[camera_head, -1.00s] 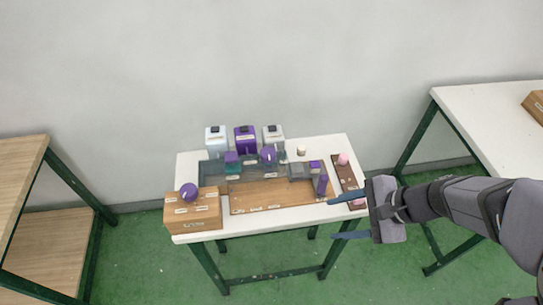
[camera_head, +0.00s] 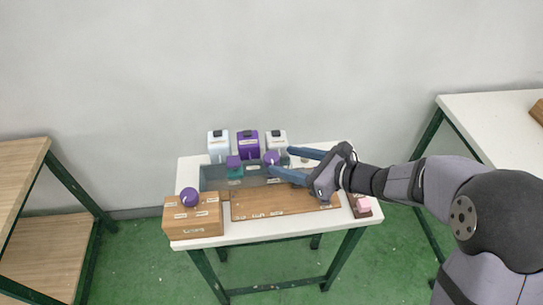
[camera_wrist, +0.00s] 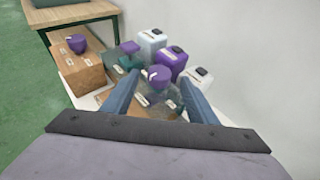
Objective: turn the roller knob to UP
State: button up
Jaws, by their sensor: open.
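A purple round knob (camera_head: 271,157) stands at the back of the grey tray area, in front of the bottles. It also shows in the wrist view (camera_wrist: 159,74), with a pale mark on it. A second purple round knob (camera_head: 188,197) sits on the wooden box at the left and shows in the wrist view (camera_wrist: 77,43). The labels are too small to read, so I cannot tell which is the roller knob. My gripper (camera_head: 280,161) is open, its blue fingers pointing at the first knob. In the wrist view that knob appears between the fingertips (camera_wrist: 158,78); contact cannot be told.
A white bottle (camera_head: 218,146), a purple bottle (camera_head: 248,144) and another white bottle (camera_head: 277,141) stand along the back. A purple block (camera_head: 233,161) is left of the near knob. A wooden board (camera_head: 270,204) lies in front. A pink block (camera_head: 363,204) is at the right.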

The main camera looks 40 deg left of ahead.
aim_at(274, 158)
jog(key=shift+p+x, duration=0.75)
jog(key=shift+x, duration=2.25)
jog(key=shift+f, duration=0.1)
jog(key=c, duration=1.1)
